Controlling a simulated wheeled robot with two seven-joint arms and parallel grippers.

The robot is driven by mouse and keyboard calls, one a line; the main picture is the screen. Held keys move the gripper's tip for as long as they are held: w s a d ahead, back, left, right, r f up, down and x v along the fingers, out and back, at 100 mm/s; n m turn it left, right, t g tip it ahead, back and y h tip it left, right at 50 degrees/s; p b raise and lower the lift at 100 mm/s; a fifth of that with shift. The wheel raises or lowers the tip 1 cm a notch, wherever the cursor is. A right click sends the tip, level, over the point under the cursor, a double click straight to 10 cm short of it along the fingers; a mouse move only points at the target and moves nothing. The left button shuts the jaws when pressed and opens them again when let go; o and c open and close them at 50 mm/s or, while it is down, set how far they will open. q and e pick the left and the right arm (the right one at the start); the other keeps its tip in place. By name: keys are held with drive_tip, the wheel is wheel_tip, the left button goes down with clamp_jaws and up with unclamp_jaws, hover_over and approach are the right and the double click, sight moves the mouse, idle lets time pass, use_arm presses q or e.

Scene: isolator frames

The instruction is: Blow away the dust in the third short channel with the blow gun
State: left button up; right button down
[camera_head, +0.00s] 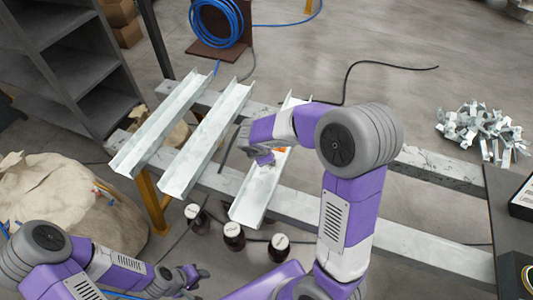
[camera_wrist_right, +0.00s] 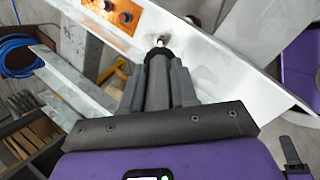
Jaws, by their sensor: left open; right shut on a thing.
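Three pale metal short channels lie side by side across two rails in the head view: the left one (camera_head: 160,122), the middle one (camera_head: 208,140) and the right one (camera_head: 247,208), taken as the third. My right gripper (camera_wrist_right: 157,82) is shut on the dark blow gun (camera_wrist_right: 158,72). Its light nozzle tip points at the channel (camera_wrist_right: 215,62) in the right wrist view; contact cannot be told. In the head view my right arm hides part of the right channel. Dust cannot be clearly made out. My left gripper (camera_head: 190,278) is open and empty at the lower left.
An orange-copper piece (camera_wrist_right: 115,12) shows at the channel in the wrist view. A blue hose coil (camera_head: 216,22) stands behind. Several dark jars (camera_head: 233,236) stand below the channels. A beige sack (camera_head: 65,195) is at left, a metal scrap pile (camera_head: 480,132) at right.

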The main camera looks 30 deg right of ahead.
drive_tip(key=shift+r+p, duration=3.25)
drive_tip(key=shift+r, duration=0.85)
